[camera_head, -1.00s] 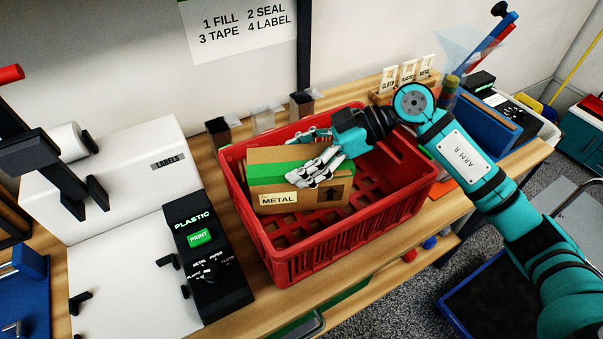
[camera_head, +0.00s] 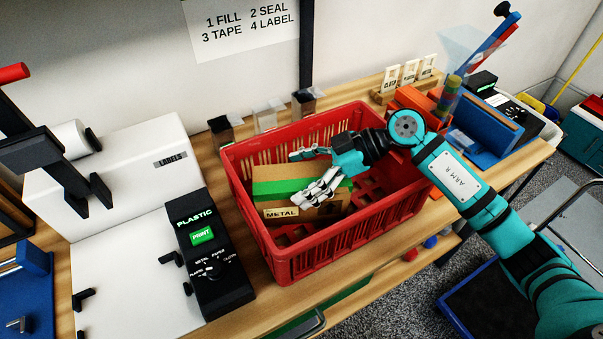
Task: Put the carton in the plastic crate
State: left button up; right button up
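The carton (camera_head: 272,200) is a brown cardboard box with a green band and a "METAL" label. It sits low inside the red plastic crate (camera_head: 335,255), in its left part, slightly askew. My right gripper (camera_head: 308,172) reaches over the crate from the right, its fingers spread apart. The near fingers overlap the carton's front in the picture; the far finger is clear above its back edge. Whether the near fingers touch the carton cannot be told. The carton's underside is hidden. My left gripper is not in view.
A white label machine (camera_head: 120,160) and a black print panel (camera_head: 208,255) reading "PLASTIC" stand left of the crate. Small dark and clear containers (camera_head: 265,115) stand behind it. Orange and blue bins (camera_head: 480,140) are at the right. The crate's right part is free.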

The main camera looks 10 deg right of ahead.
jog(key=shift+o, duration=0.2)
jog(key=shift+r, duration=0.1)
jog(key=b+v, duration=0.1)
jog(key=v, duration=1.1)
jog(key=shift+b, duration=0.35)
